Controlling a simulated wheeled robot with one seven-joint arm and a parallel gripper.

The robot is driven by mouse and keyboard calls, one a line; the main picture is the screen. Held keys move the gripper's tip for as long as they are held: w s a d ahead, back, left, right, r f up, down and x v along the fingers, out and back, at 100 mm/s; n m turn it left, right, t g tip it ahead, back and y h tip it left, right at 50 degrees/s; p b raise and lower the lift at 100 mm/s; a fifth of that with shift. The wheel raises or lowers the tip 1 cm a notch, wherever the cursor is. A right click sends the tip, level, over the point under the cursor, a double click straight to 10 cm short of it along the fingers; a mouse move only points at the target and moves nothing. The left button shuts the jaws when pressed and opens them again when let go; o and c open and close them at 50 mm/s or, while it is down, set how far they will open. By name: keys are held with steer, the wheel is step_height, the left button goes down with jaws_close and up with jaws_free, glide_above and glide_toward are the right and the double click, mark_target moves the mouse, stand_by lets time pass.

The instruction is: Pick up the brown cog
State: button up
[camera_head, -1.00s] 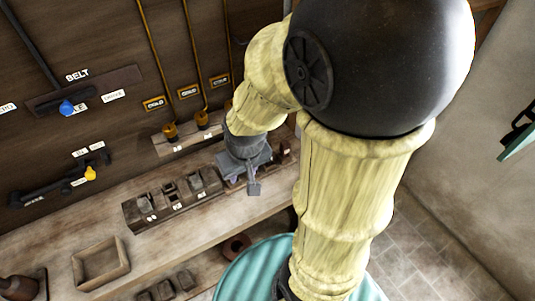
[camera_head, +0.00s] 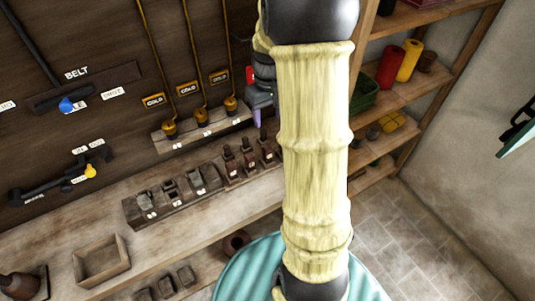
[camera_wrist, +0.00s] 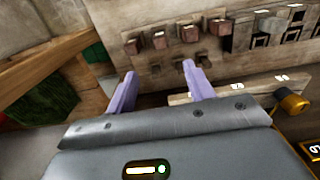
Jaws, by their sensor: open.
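No thing shows plainly as a brown cog. A round brown piece with a dark hole (camera_head: 236,243) lies below the bench's front edge; I cannot tell if it has teeth. A short brown piece (camera_head: 427,62) stands on the right shelf beside a yellow roll; its shape is too small to tell. My gripper (camera_head: 257,117) is above the bench's right end, partly hidden behind my arm, apart from both brown pieces. In the wrist view my gripper (camera_wrist: 160,82) shows two purple fingers spread apart with nothing between them.
The bench (camera_head: 215,222) carries an open wooden tray (camera_head: 100,262) and a row of slotted blocks (camera_head: 165,198). Shelves (camera_head: 400,95) at right hold a green bin (camera_head: 363,94), red and yellow rolls and yellow pieces. Tiled floor is clear at lower right.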

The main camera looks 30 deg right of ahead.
mark_target(267, 148)
step_height(267, 148, down, 12)
steer(key=shift+f+p, duration=0.1)
steer(key=shift+p, duration=0.7)
steer(key=shift+a+f, duration=0.1)
steer(key=shift+w+f, duration=0.1)
steer(key=shift+f, duration=0.15)
step_height(267, 148, down, 4)
steer(key=shift+r+p, duration=0.1)
steer(key=shift+p, duration=0.75)
steer(key=shift+f, duration=0.35)
